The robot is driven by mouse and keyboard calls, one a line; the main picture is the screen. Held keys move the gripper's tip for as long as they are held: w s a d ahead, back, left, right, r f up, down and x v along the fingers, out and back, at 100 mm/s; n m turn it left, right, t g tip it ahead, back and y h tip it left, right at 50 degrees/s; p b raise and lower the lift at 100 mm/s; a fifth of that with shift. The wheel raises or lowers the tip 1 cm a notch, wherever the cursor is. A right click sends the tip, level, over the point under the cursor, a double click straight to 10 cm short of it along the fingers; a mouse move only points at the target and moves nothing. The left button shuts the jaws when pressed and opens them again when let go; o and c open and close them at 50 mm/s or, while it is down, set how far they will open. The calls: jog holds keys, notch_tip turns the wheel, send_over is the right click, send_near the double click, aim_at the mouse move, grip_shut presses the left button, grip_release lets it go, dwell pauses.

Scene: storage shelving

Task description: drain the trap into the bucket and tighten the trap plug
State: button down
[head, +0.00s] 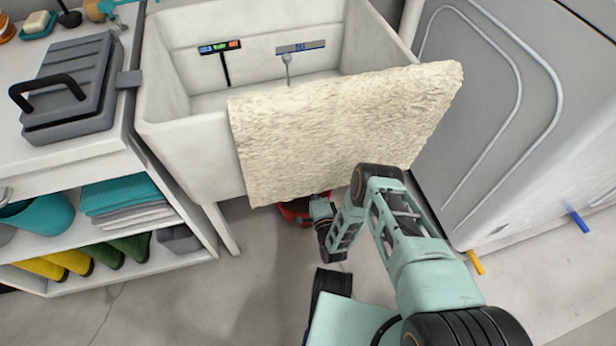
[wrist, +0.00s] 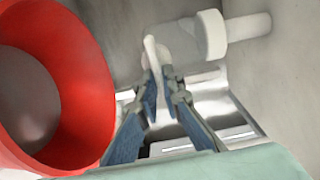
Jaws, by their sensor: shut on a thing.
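The white trap (wrist: 183,45) shows at the top of the wrist view, with a pale collar and a pipe running right. A whitish wing-like piece, apparently the trap plug (wrist: 150,52), stands at its near end. My gripper (wrist: 164,80) is shut on this plug, its blue-padded fingers on either side; the exact contact is partly hidden. The red bucket (wrist: 88,95) fills the left of the wrist view, its open mouth beside my fingers and a greyish interior showing. In the head view the bucket (head: 293,212) is mostly hidden under the sink, beside my wrist.
The sink (head: 185,150) stands above, with a cream towel (head: 340,125) hanging over its front and blocking the head view of the trap. A shelf unit (head: 195,235) stands left and a white appliance (head: 500,130) right. Floor (head: 250,290) in front is mostly clear.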

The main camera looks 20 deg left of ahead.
jog(key=shift+w+r+m, duration=0.1)
jog(key=shift+w+m, duration=0.1)
jog(key=shift+m, duration=0.1)
jog(key=c, duration=2.1)
grip_release()
jog(key=shift+s, duration=0.15)
